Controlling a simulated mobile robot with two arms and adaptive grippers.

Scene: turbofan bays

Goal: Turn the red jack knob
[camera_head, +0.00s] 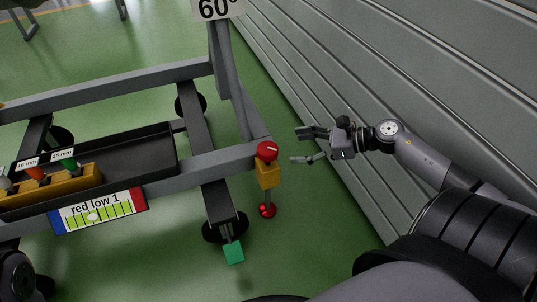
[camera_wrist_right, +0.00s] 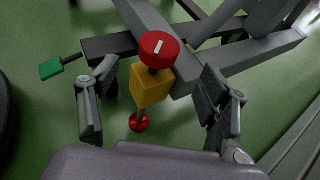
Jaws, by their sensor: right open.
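The red jack knob (camera_head: 267,150) is a round red cap with a white mark on its top. It sits above a yellow block (camera_head: 267,174) at the corner of the grey cart frame. A thin post runs down from the block to a red foot (camera_head: 267,210). My right gripper (camera_head: 299,146) is open and empty, just right of the knob and apart from it. In the right wrist view the knob (camera_wrist_right: 159,49) lies ahead, between and beyond the two spread fingers (camera_wrist_right: 160,95). My left gripper is not visible; only a dark arm part shows at the lower left.
The grey cart frame (camera_head: 110,82) carries a black tray, a yellow holder (camera_head: 60,188) with coloured handles, and a "red low 1" gauge sign (camera_head: 97,211). A green pedal (camera_head: 234,252) sticks out below. A grey ribbed wall (camera_head: 400,70) stands close on the right.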

